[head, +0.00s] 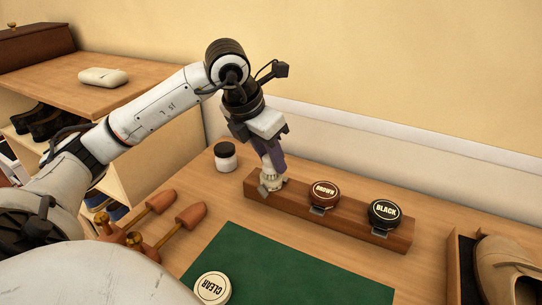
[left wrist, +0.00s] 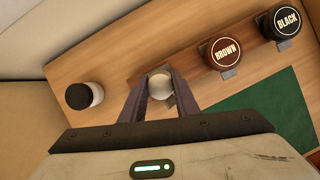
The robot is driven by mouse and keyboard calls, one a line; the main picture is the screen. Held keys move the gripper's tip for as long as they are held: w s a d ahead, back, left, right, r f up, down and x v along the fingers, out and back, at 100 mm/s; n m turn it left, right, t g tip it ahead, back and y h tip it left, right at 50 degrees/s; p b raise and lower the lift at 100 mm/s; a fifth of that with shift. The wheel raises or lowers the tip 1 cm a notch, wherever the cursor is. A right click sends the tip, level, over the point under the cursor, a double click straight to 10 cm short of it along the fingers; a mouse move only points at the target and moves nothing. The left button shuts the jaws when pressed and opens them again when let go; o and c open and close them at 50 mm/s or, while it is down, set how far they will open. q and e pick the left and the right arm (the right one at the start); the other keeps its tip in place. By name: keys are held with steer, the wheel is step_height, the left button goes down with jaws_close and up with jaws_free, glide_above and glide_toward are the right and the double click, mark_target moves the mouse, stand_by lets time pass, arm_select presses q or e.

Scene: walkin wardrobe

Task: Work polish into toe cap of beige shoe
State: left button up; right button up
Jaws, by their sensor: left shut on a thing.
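My left gripper (head: 270,168) points down over the left end of the wooden rack (head: 335,226). It is shut on a pale, rounded piece (left wrist: 160,85), which shows between the two fingers in the left wrist view. Its lower part is at or just above the rack's left holder; I cannot tell whether it touches. The beige shoe (head: 505,262) is at the far right, partly cut off by the picture edge. A round tin marked CLEAR (head: 212,288) is at the front of the green mat (head: 290,268). My right gripper is not in view.
The rack also holds tins marked BROWN (head: 324,191) and BLACK (head: 384,212). A dark-lidded white jar (head: 225,157) stands left of the rack. Wooden shoe trees (head: 160,202) lie left of the mat. Most of the mat is clear. The wall is close behind.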

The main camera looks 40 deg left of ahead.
arm_select(q)
steer(key=shift+r+p, duration=2.85)
steer(key=shift+r, duration=0.65)
steer(key=shift+f, duration=0.1)
steer(key=shift+s, duration=0.1)
